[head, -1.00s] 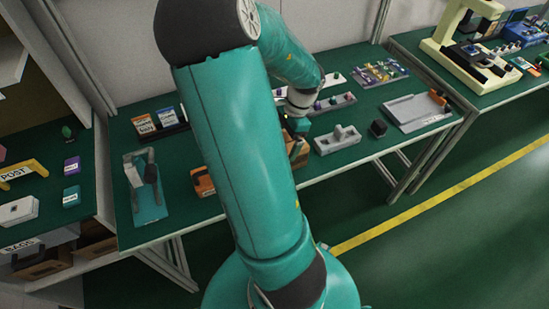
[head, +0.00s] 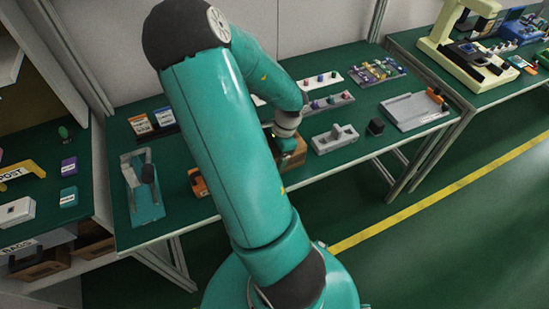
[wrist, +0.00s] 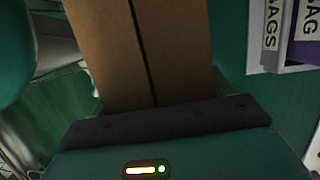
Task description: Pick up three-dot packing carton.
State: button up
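A brown carton (head: 298,157) stands on the green bench, partly hidden behind my arm and gripper in the head view. In the wrist view a brown cardboard face with a dark seam, the carton (wrist: 180,50), fills the top middle, right in front of the gripper body. No dots show on it in either view. My gripper (head: 287,143) is low over the bench at the carton, and they overlap in the picture. Its fingers are not distinct, so I cannot tell whether they are open, shut or touching the carton.
A grey fixture block (head: 335,139) and a black cube (head: 376,127) stand right of the carton. An orange-brown item (head: 199,183) lies left, partly behind my arm. A clamp on a teal plate (head: 146,192) is farther left. White labelled boxes (wrist: 265,35) show in the wrist view.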

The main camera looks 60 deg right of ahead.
aim_at(272, 148)
jog(key=c, duration=0.5)
jog(key=shift+o, duration=0.2)
jog(key=shift+r, duration=0.5)
notch_tip(272, 148, up, 2)
jog(key=shift+w+r, duration=0.1)
jog(key=shift+r, duration=0.05)
jog(key=s+a+r, duration=0.3)
jog(key=s+r, duration=0.6)
jog(key=s, duration=0.4)
jog(key=shift+s+a+r, duration=0.25)
jog(key=shift+s+r, duration=0.1)
